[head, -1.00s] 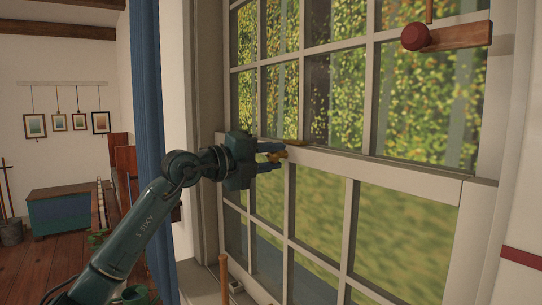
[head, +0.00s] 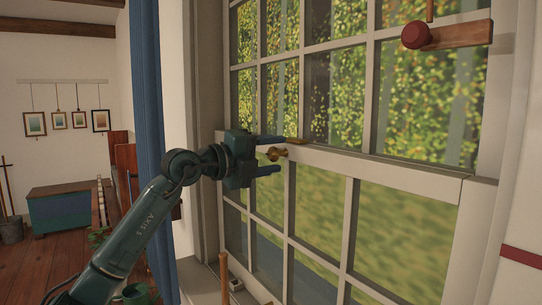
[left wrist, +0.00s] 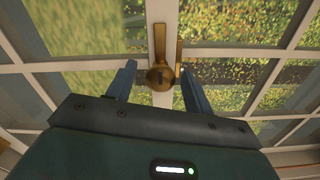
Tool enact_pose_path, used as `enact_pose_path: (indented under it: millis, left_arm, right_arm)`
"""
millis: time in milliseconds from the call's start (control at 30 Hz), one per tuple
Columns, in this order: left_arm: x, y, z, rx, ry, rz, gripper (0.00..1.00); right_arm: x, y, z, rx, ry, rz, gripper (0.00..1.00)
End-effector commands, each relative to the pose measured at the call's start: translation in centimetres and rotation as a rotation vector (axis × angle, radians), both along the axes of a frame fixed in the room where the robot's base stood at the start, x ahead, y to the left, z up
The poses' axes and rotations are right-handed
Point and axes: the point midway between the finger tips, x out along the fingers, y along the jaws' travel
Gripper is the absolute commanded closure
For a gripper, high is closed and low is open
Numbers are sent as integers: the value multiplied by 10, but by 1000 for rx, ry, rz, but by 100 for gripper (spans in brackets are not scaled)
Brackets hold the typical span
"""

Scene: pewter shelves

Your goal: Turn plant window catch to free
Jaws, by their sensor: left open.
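The brass window catch (head: 276,153) is on the meeting rail of the sash window (head: 330,160), with a brass plate (head: 296,141) on the rail beside it. In the left wrist view the catch (left wrist: 160,72) shows a round knob with an upright lever, next to a second upright brass piece (left wrist: 179,48). My left gripper (head: 268,154) is open, with one finger above and one below the catch in the head view. In the left wrist view the fingers of my left gripper (left wrist: 157,80) stand apart on both sides of the knob, with gaps showing. My right gripper is not in view.
A blue curtain (head: 148,100) hangs left of the window. A wooden bar with a red knob (head: 418,37) hangs at the upper right. A wooden stick (head: 224,278) stands near the sill. A blue chest (head: 62,207) is far back left.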

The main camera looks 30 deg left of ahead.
Motion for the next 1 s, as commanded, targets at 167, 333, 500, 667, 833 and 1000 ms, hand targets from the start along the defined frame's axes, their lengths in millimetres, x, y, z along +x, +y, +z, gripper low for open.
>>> enact_pose_path:
  millis: [167,333,500,667,833,1000]
  left_arm:
    - [0,0,0,1,0,0,48]
    - [-10,5,-2,3,-1,3,48]
    - [-40,18,-7,6,1,5,48]
    - [-75,31,-7,7,1,4,48]
    - [-102,42,-5,2,1,1,48]
    - [-117,48,-3,0,1,0,48]
  right_arm:
    - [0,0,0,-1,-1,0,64]
    - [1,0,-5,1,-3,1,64]
    - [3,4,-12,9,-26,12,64]
    - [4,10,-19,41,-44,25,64]
    - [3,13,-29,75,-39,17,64]
    - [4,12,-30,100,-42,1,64]
